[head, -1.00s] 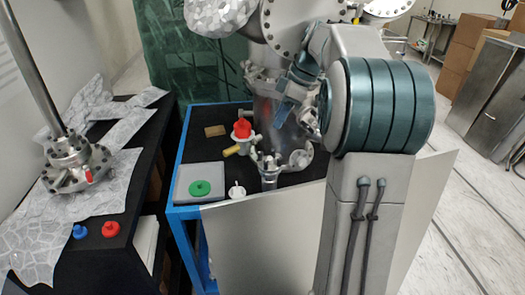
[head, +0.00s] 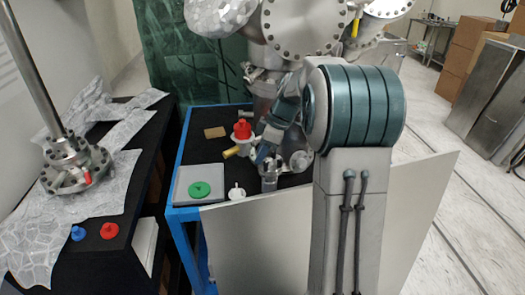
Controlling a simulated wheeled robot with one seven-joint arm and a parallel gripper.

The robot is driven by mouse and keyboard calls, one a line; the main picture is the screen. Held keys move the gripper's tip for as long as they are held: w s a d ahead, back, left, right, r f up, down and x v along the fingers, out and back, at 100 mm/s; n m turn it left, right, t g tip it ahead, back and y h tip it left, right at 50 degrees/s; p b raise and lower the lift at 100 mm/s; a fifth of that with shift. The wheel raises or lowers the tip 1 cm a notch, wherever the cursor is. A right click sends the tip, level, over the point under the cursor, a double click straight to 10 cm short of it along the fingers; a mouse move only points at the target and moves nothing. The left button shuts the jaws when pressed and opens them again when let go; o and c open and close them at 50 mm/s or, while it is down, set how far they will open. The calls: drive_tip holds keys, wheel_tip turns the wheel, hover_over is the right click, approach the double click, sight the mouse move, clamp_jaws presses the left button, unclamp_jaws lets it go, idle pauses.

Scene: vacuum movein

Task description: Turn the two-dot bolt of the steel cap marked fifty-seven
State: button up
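A steel fitting (head: 268,178) stands upright at the near edge of the black-topped blue cart. A round steel flange (head: 300,160) is just right of it, partly behind my arm. The number fifty-seven and the two-dot bolt cannot be made out on any steel part. My gripper (head: 263,156) points down and left, with its blue tip close above or behind the steel fitting. I cannot tell whether they touch or whether the fingers are open.
A red-topped valve (head: 242,131) with a yellow handle (head: 231,152) is close left of my gripper. A grey tray (head: 188,178) with a green part (head: 200,190) and a small white part (head: 237,193) are nearer. A large steel chamber (head: 301,25) stands behind.

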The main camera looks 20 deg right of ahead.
clamp_jaws()
drive_tip(key=shift+m+b, duration=0.3)
drive_tip(key=shift+s+f+m+t+h+b, duration=0.1)
drive_tip(key=shift+m+t+h+b, duration=0.25)
drive_tip(key=shift+m+b, duration=0.45)
drive_tip(key=m+t+h, duration=0.1)
drive_tip(key=m, duration=0.3)
drive_tip(key=shift+a+m+b, duration=0.15)
drive_tip(key=shift+m+b, duration=0.25)
drive_tip(key=m, duration=0.1)
drive_tip(key=m+t+h, duration=0.1)
drive_tip(key=m, duration=0.1)
drive_tip(key=shift+s+a+r+m+h, duration=0.1)
drive_tip(key=shift+r+m+h, duration=0.1)
drive_tip(key=shift+m+h, duration=0.1)
drive_tip(key=shift+m+h+p, duration=0.65)
drive_tip(key=shift+m+p, duration=0.05)
drive_tip(key=shift+m, duration=1.1)
drive_tip(key=shift+f, duration=0.1)
